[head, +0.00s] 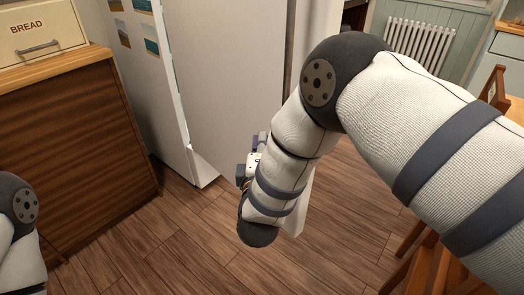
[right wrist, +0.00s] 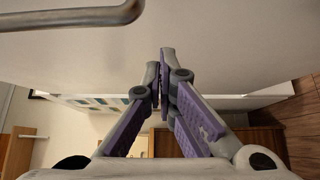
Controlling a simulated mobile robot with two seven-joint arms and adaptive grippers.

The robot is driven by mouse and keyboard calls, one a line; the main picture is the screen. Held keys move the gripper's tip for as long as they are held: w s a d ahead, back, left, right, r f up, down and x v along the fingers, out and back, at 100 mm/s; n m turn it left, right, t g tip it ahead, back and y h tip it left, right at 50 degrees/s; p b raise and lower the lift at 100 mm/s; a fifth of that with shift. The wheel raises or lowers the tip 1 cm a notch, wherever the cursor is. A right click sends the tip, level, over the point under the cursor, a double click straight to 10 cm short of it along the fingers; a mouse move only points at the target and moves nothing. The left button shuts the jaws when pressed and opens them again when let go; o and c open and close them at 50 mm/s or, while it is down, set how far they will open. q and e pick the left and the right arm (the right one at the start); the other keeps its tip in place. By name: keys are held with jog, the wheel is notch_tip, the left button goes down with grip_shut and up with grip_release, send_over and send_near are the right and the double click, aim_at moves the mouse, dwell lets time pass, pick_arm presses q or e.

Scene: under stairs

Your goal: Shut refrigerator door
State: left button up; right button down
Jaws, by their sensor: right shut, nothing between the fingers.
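The white refrigerator (head: 140,62) stands behind a brown cabinet, with small pictures on its side. Its broad white door (head: 235,70) stands ajar, at an angle to the body; my right arm covers part of it. My right gripper (head: 257,146) is low beside the door and mostly hidden by my forearm. In the right wrist view my right gripper (right wrist: 165,58) is shut and empty, its fingertips close to the pale door surface (right wrist: 220,45); contact cannot be told. A grey metal handle (right wrist: 80,16) crosses that view's top left. My left gripper is out of view.
A brown slatted cabinet (head: 75,150) with a bread box (head: 38,35) on top stands at the left. Wooden chair parts (head: 430,268) are under my right arm at the right. A radiator (head: 420,40) is at the back. Wood floor (head: 190,255) is clear in front.

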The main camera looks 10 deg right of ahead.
jog(key=w+d, duration=0.4)
jog(key=shift+w, duration=0.15)
jog(key=shift+d, duration=0.1)
